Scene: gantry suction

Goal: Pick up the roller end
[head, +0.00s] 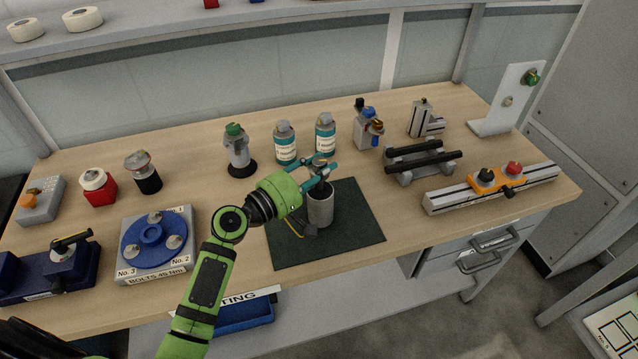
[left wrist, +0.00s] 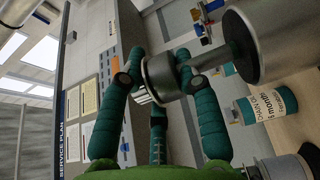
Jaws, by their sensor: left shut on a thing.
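My left gripper (head: 320,168) is shut on the roller end (left wrist: 160,78), a short grey metal cylinder with a thinner shaft. Its teal fingers close around the wide part in the left wrist view. The shaft points down toward a larger grey cylinder (head: 320,208), which stands upright on the dark mat and also shows in the left wrist view (left wrist: 268,45). Whether the shaft's tip is inside that cylinder I cannot tell. In the head view the fingers hide most of the roller end. My right gripper is not in view.
Two teal-labelled bottles (head: 286,144) stand just behind the mat (head: 358,222). A dark-railed fixture (head: 422,160) and a long rail with an orange carriage (head: 492,188) lie to the right. A blue disc plate (head: 153,240) lies left. The mat's right part is clear.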

